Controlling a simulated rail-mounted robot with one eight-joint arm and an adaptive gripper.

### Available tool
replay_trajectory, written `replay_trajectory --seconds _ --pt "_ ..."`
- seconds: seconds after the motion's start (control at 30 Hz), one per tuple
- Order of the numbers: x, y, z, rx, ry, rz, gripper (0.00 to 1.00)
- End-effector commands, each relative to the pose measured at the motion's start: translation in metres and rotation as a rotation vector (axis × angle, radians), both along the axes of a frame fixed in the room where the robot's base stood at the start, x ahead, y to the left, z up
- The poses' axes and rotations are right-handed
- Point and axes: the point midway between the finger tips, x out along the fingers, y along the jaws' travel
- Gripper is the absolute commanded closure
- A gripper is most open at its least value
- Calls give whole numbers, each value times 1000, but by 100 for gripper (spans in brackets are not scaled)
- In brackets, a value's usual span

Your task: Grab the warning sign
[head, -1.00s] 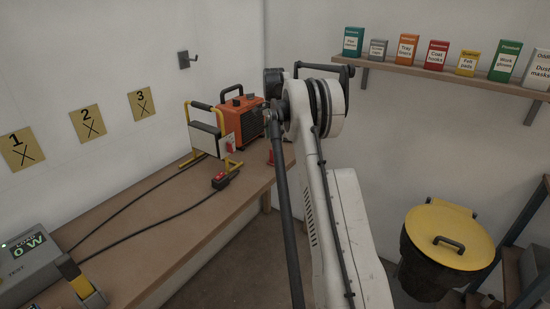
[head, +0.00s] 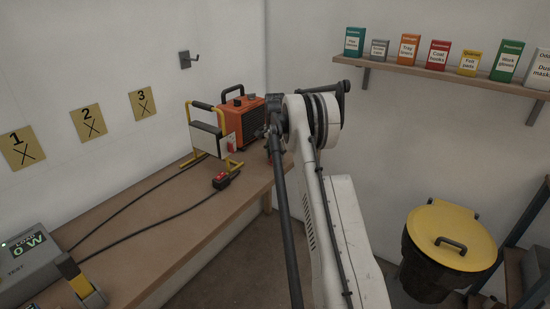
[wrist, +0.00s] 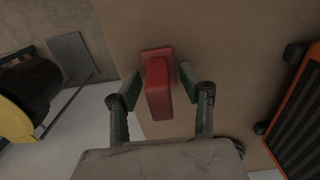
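A red upright block on a flat red base (wrist: 158,88) stands on the bench near its end in the wrist view. It may be the warning sign, but no marking shows from above. In the head view it is mostly hidden behind my arm. My gripper (wrist: 159,84) is open above it in the wrist view, with one finger on each side of the red block. Gaps show between the fingers and the block. In the head view the gripper points down by the far end of the bench.
An orange heater (head: 242,118) stands close by on the wooden bench (head: 165,220), with a yellow-framed unit (head: 208,138) beside it. A red-and-black switch box (head: 222,180) and cables lie on the bench. A black bin with a yellow lid (head: 448,235) stands at right.

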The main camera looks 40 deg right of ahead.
Motion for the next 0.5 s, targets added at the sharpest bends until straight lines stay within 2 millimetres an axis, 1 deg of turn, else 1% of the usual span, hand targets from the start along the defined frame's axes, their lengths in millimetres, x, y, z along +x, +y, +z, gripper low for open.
replay_trajectory --seconds 0.1,0.4,0.5 --pt "0 0 0 0 0 0 60" --pt "0 0 0 0 0 0 100" --pt "0 0 1 0 0 0 100"
